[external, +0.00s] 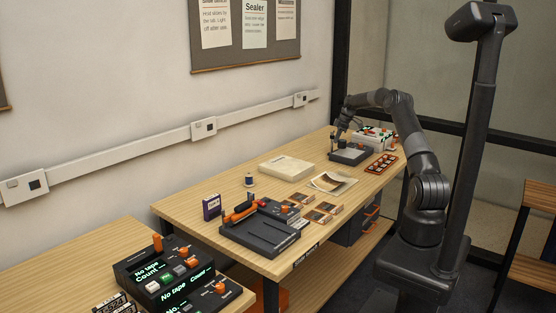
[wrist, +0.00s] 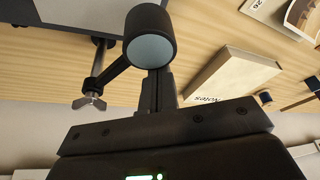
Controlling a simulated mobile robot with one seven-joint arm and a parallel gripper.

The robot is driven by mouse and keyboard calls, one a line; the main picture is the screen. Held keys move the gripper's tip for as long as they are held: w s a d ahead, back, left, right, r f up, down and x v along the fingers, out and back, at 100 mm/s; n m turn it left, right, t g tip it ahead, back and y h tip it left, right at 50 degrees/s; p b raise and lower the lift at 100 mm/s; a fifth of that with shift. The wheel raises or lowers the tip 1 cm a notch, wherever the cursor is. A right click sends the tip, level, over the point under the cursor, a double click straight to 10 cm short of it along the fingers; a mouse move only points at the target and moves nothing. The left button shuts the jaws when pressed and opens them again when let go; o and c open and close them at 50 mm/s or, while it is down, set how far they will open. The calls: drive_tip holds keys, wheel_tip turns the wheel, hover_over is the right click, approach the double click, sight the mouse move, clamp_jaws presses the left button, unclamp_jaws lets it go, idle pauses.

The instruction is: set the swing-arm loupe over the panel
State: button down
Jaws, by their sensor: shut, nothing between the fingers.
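The swing-arm loupe is a black cylinder with a pale blue lens (wrist: 151,48) in the wrist view. A short dark arm joins it to a metal post with a wing nut (wrist: 89,101). The pale grey panel (wrist: 75,14), in a dark frame, lies at the upper left; the loupe head overlaps its lower right corner in this view. In the external view the dark-framed panel unit (external: 350,156) sits towards the bench's far end. My gripper (wrist: 157,80) is shut and empty, its fingers just behind the loupe head; contact is unclear. It also shows above the panel unit (external: 338,138).
A cream box (external: 286,167) and a print (external: 332,182) lie nearer on the bench. A white-and-green device (external: 374,138) and an orange-dotted tray (external: 381,164) stand beside the panel unit. A dark machine (external: 260,232) fills the bench's near end.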

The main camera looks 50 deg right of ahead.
sight(341, 140)
drive_tip(key=s+d+n, duration=0.1)
drive_tip(key=s+d+n+y, duration=0.1)
drive_tip(key=n, duration=0.1)
drive_tip(key=shift+d+n+g, duration=0.3)
drive_tip(key=shift+g, duration=0.1)
drive_tip(key=shift+s+d, duration=0.25)
drive_tip(key=shift+d, duration=0.35)
drive_tip(key=shift+s+d, duration=0.2)
drive_tip(key=shift+d, duration=0.4)
drive_tip(key=shift+w+a, duration=0.25)
drive_tip(key=shift+a, duration=0.3)
drive_tip(key=shift+w+a, duration=0.3)
drive_tip(key=shift+a, duration=0.35)
drive_tip(key=shift+w+a, duration=0.25)
drive_tip(key=shift+a, duration=0.35)
drive_tip(key=v, duration=1)
drive_tip(key=shift+w+d, duration=0.25)
drive_tip(key=shift+w, duration=0.15)
